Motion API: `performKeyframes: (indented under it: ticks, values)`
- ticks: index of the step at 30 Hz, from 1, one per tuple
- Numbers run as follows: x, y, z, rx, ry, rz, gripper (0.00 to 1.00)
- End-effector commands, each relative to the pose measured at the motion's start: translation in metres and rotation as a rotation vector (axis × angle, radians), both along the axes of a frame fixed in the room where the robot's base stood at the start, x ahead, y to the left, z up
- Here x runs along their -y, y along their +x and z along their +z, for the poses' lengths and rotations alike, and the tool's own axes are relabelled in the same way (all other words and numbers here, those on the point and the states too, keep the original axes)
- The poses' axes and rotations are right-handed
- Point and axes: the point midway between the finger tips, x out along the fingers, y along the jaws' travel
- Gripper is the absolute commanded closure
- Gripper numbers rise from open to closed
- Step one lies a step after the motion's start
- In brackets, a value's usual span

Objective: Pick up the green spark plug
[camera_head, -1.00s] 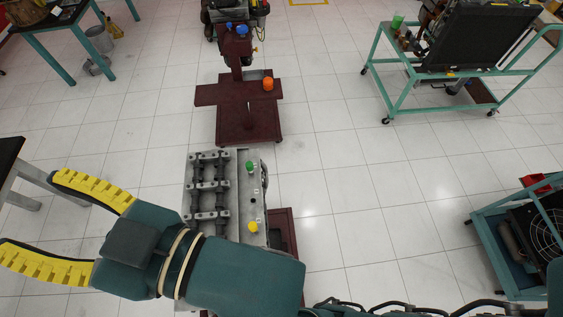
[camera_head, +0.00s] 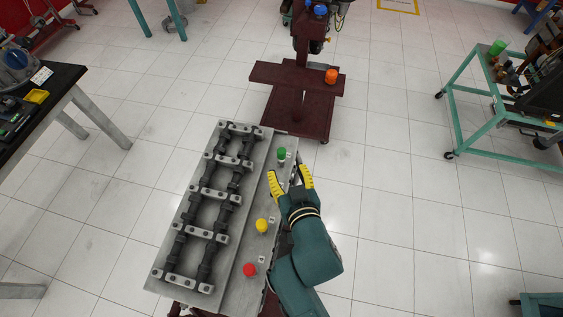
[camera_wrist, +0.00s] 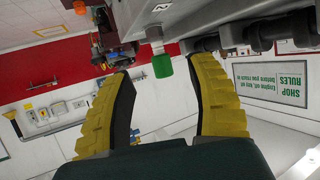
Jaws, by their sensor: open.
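The green spark plug (camera_head: 282,154) stands on the right strip of the grey engine head (camera_head: 240,255), near its far end. My gripper (camera_head: 287,174) is open just in front of it, with yellow finger pads apart. In the wrist view, the green plug (camera_wrist: 162,66) shows ahead of the open fingers (camera_wrist: 165,85), nearer the right finger. The plug looks free of the pads. A yellow plug (camera_head: 262,226) and a red plug (camera_head: 250,270) stand farther down the same strip.
Dark rocker shafts line the left of the engine head. A maroon stand (camera_head: 270,74) with an orange cap (camera_head: 331,76) is beyond it. A black-topped table (camera_head: 62,85) is at left, a teal cart (camera_head: 455,97) at right. Open floor lies to the right.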

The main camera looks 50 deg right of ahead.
Motion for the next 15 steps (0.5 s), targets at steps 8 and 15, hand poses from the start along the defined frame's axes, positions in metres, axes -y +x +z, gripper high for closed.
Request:
performKeyframes:
  ticks: [8,15]
  values:
    - [0.02,0.028,-0.007,0.001,0.0,-0.001,0.43]
    - [0.039,0.056,-0.018,0.0,0.0,0.0,0.43]
